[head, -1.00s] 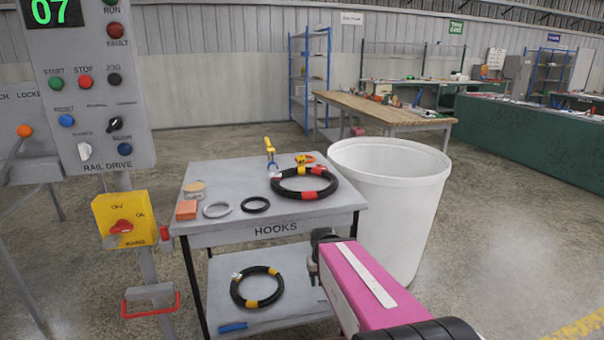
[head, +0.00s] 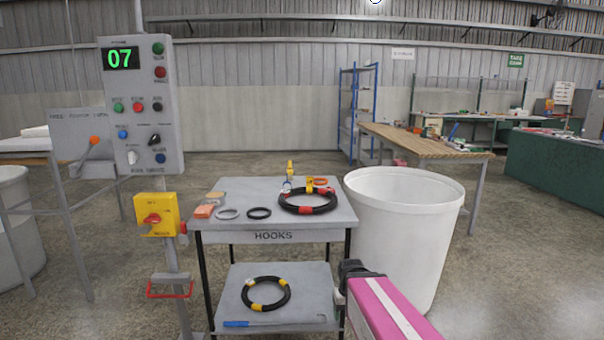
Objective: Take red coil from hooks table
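The red coil is a black hose ring with red bands (head: 308,210); it lies flat on the top of the grey hooks table (head: 230,190), toward its right side. The table's front edge reads HOOKS. My gripper (head: 352,270) shows only in part at the end of my pink arm, low in front of the table's right corner and apart from the coil. Its fingers cannot be made out. A similar black coil with yellow bands (head: 266,308) lies on the lower shelf.
A large white bin (head: 400,230) stands close at the table's right. A control post with a yellow switch box (head: 157,214) stands at its left. Small rings, an orange block (head: 202,212) and a yellow-handled tool (head: 290,170) share the tabletop.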

